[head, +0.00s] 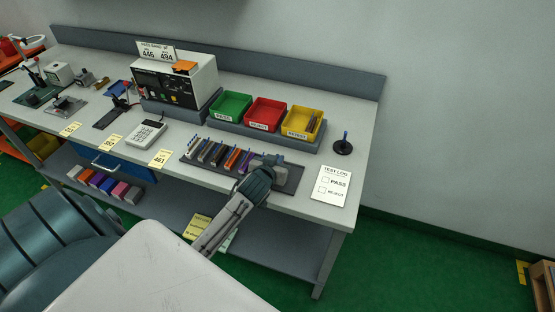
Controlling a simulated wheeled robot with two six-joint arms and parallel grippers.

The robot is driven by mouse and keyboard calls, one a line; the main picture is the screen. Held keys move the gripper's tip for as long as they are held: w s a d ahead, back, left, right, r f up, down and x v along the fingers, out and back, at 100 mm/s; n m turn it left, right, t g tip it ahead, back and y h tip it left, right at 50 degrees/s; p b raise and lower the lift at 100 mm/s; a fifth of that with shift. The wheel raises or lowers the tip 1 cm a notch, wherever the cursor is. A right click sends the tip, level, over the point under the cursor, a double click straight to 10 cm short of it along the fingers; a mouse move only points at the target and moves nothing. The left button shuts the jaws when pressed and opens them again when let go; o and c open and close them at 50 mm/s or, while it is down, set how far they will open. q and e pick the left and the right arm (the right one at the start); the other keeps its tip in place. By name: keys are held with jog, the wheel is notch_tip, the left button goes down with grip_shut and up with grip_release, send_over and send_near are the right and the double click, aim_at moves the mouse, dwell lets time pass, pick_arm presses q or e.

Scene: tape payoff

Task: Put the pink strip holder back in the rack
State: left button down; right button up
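A dark rack (180,158) lies near the front edge of the bench, with several small coloured strip holders (233,159) standing in a row; blue, orange and purple ones show. I cannot clearly make out a pink strip holder; it may be hidden by my gripper. My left gripper (272,165) is over the right part of the rack, to the right of the row. Its fingers are small and partly covered by its own wrist, so I cannot tell whether it is open, shut or holding something. My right gripper is not in view.
Green (231,106), red (265,114) and yellow (302,123) bins stand behind the rack. A test log sheet (333,184) and a dark post (343,147) are to the right. Coloured blocks (104,184) lie on the lower shelf.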

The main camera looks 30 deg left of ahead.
pick_arm(q)
jog(key=c, duration=1.6)
grip_release()
jog(key=shift+c, duration=0.2)
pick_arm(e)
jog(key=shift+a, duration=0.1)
